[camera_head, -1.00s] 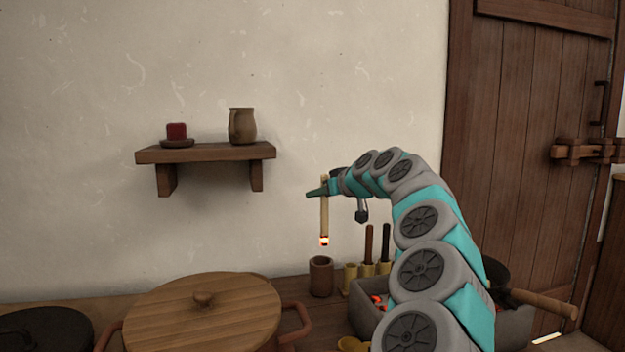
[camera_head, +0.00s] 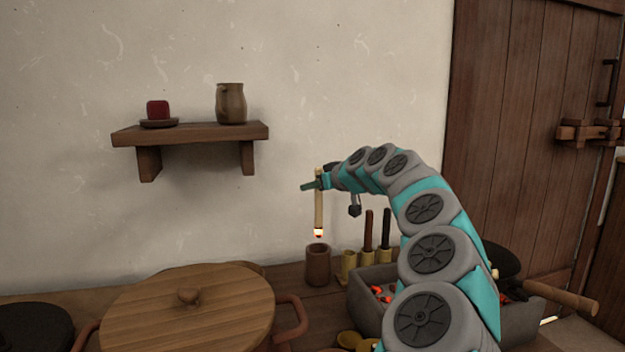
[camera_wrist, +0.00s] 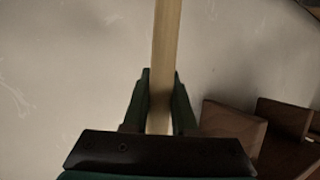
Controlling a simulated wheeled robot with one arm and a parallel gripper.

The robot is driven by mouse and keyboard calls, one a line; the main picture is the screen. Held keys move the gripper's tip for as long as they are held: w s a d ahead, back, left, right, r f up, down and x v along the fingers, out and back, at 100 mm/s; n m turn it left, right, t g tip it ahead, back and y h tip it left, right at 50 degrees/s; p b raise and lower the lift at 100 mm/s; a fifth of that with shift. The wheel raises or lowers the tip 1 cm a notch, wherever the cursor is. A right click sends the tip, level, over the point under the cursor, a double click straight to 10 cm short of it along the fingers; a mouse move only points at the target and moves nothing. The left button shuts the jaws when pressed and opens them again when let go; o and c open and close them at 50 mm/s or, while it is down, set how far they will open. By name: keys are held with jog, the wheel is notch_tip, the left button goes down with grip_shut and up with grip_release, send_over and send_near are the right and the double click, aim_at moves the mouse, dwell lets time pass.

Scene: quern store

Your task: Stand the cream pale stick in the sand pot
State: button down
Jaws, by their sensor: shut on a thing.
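The cream pale stick (camera_head: 319,205) hangs upright from my gripper (camera_head: 318,184), with a glowing ember at its lower end. It also shows in the wrist view (camera_wrist: 164,60), running between the two fingers of my gripper (camera_wrist: 161,95). My gripper is shut on its upper part. A small brown pot (camera_head: 318,266), which looks like the sand pot, stands on the counter below the stick. The stick's lower end is a little above the pot's rim, apart from it. The inside of the pot is mostly hidden.
Brass holders with a brown stick (camera_head: 368,230) and a black stick (camera_head: 385,229) stand just right of the pot. A grey box (camera_head: 520,322) with red glowing pieces lies behind my arm. A large wooden-lidded pot (camera_head: 188,320) is at left. A shelf (camera_head: 190,134) hangs above.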

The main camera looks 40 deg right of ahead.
aim_at(321, 219)
notch_tip(321, 219, down, 10)
jog(key=b, duration=0.6)
jog(key=shift+r+b, duration=0.1)
jog(key=shift+b, duration=0.3)
dwell(0.4)
jog(key=c, duration=0.6)
grip_release()
jog(key=shift+c, duration=0.2)
jog(key=v, duration=0.7)
jog(key=shift+s+a+r+b, duration=0.1)
jog(key=shift+s+b, duration=0.25)
jog(key=shift+s, duration=0.15)
